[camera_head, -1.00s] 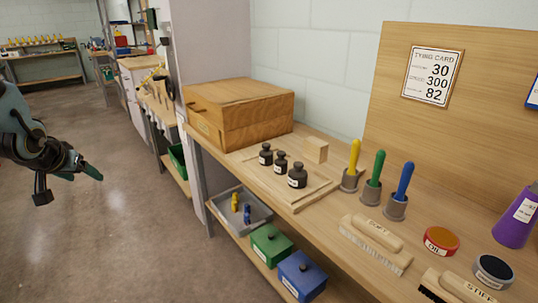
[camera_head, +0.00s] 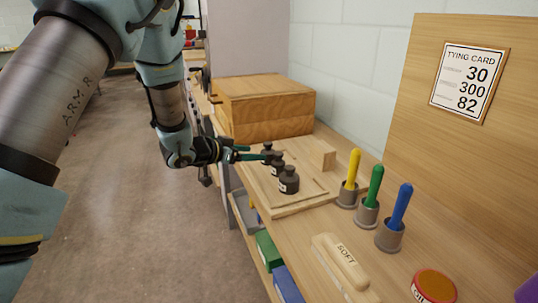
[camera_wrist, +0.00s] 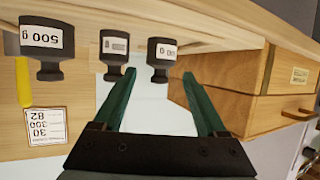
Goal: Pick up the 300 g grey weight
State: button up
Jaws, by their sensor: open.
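Three dark grey knobbed weights stand in a row on a wooden board: a far one (camera_head: 267,153), a middle one (camera_head: 277,164) and a near one (camera_head: 289,180). The wrist view is upside down. There the left weight (camera_wrist: 47,42) is labelled 500 g. The labels of the middle weight (camera_wrist: 114,47) and right weight (camera_wrist: 161,55) are too small to read surely, so I cannot tell which is 300 g. My gripper (camera_head: 256,153) is open and empty, beside the far and middle weights. In the wrist view its green fingers (camera_wrist: 159,78) straddle the right weight's position, the left finger near the middle weight.
A wooden chest (camera_head: 264,105) stands behind the weights, and a small wooden block (camera_head: 322,155) to their right. Yellow (camera_head: 351,170), green (camera_head: 374,187) and blue (camera_head: 400,207) handled tools stand in cups farther right. A brush (camera_head: 340,262) lies nearer. A tying card (camera_head: 469,82) hangs on the board.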

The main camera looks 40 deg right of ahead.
aim_at(264, 152)
jog(key=shift+p+x, duration=0.85)
jog(key=shift+x, duration=2.25)
jog(key=shift+w+r, duration=0.1)
grip_shut()
